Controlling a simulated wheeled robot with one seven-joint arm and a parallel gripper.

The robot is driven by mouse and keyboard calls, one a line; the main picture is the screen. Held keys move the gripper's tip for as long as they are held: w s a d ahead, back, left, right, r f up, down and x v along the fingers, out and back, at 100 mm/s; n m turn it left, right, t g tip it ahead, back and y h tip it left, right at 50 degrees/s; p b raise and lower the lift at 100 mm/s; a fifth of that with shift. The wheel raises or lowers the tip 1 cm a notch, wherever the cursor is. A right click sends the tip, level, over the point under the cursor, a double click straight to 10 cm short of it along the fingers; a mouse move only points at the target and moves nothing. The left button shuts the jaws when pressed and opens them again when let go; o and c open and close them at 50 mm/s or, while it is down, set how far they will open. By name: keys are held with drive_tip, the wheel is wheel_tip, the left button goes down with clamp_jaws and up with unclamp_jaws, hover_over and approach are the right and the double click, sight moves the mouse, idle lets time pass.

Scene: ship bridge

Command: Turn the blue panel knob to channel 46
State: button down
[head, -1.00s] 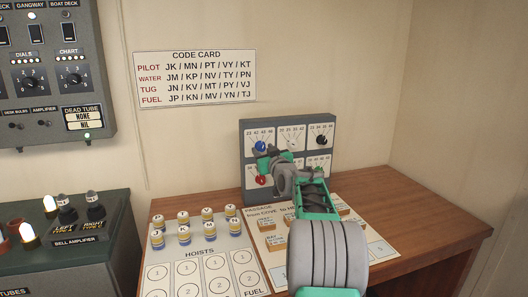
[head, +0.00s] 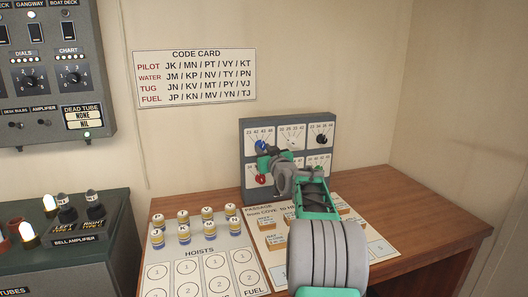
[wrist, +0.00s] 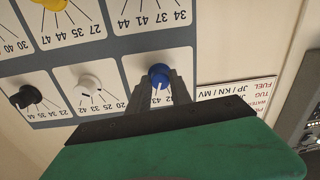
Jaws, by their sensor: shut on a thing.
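The blue knob (head: 261,145) is at the upper left of the grey dial panel (head: 243,160) on the desk. In the wrist view, which is turned about upside down, the blue knob (wrist: 159,73) sits between the dark fingertips of my gripper (wrist: 161,90). The gripper is shut on it. A small pale mark shows on the knob, but the fingers hide part of its number scale, so I cannot tell which channel it points to. In the head view my gripper (head: 266,155) reaches the panel from the front right.
A white knob (wrist: 88,85) and a black knob (wrist: 27,97) share the blue knob's row. A red knob (head: 261,180) is below it. Several capped cylinders (head: 208,214) stand on the left card. The right of the desk is clear.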

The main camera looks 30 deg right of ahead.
drive_tip(key=shift+f, duration=0.1)
drive_tip(key=shift+m+b, duration=1.55)
drive_tip(key=shift+m, duration=2.25)
drive_tip(key=c, duration=1.2)
unclamp_jaws()
drive_tip(key=shift+o, duration=0.2)
